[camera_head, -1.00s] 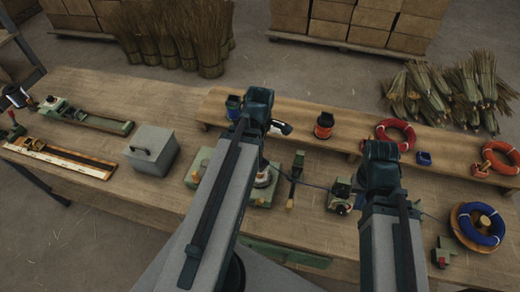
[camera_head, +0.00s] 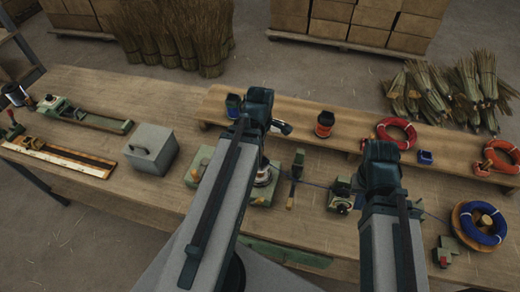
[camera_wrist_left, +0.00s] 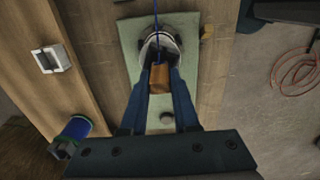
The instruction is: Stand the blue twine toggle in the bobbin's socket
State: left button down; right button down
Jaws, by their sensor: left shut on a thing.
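In the left wrist view, my left gripper (camera_wrist_left: 161,70) is shut on the wooden toggle (camera_wrist_left: 160,78), with blue twine (camera_wrist_left: 156,28) running away from it. The toggle is just over or at the near side of a pale round bobbin (camera_wrist_left: 172,42) on a green base plate (camera_wrist_left: 138,62). The fingers and toggle cover the socket, so I cannot tell whether the toggle is in it. In the head view my left arm hides the toggle; the bobbin (camera_head: 266,179) shows partly beside the arm. My right gripper (camera_head: 378,180) is low over the bench, its fingers hidden by its wrist.
A grey lidded box (camera_head: 150,150) stands left of the green plate. A raised wooden shelf (camera_head: 290,139) at the back holds an orange spool (camera_head: 324,124) and red coils (camera_head: 396,134). A blue coil (camera_head: 482,224) lies at the right. Bare bench (camera_head: 150,105) lies behind the box.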

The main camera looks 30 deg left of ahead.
pick_arm(q)
jog(key=shift+f+b, duration=1.1)
jog(key=shift+f, duration=0.1)
jog(key=c, duration=0.6)
grip_release()
jog(key=shift+r, duration=0.15)
notch_tip(320, 180, up, 14)
jog(key=p, duration=1.4)
jog(key=shift+d+f, duration=0.1)
jog(key=shift+f, duration=0.15)
jog(key=d+f+m+b, duration=0.4)
jog(key=d+m, duration=0.3)
jog(key=m, duration=0.1)
jog(key=s+d+f+m+b, duration=0.1)
jog(key=d+f+m+b, duration=0.4)
jog(key=d+m, duration=0.2)
jog(key=s+d+f+m+y+b, duration=0.1)
jog(key=d+f+m+b, duration=0.4)
jog(key=d+m, duration=0.3)
jog(key=shift+s+m, duration=0.25)
jog(key=shift+m, duration=0.55)
